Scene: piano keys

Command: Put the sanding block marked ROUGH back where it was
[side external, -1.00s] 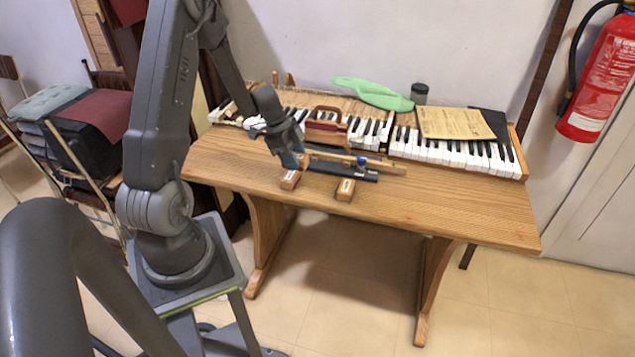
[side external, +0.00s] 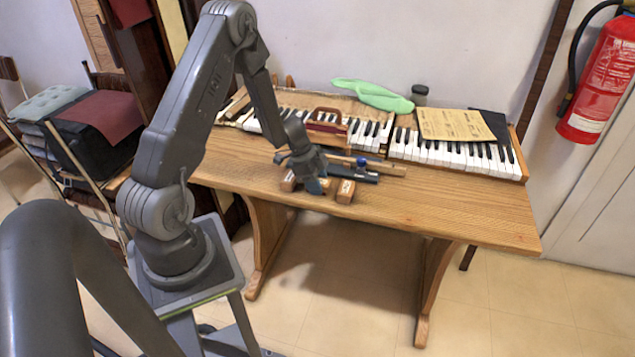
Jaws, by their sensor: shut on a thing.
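My gripper (side external: 317,184) is low over the front of the table, between two small wooden blocks. It is shut on what looks like a sanding block, mostly hidden by the fingers. The left wooden block (side external: 287,184) is partly covered by my gripper. The right wooden block (side external: 346,192) lies on the table with a pale label on top. The labels are too small to read, so I cannot tell which block is marked ROUGH. I cannot tell whether the held thing touches the table.
Behind my gripper lie a dark bar (side external: 358,175) and a wooden strip (side external: 385,167) with a blue knob (side external: 362,161). The piano keys (side external: 455,154) run along the back, with a green cloth (side external: 372,95) and a paper sheet (side external: 452,124). The right front tabletop (side external: 460,210) is clear.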

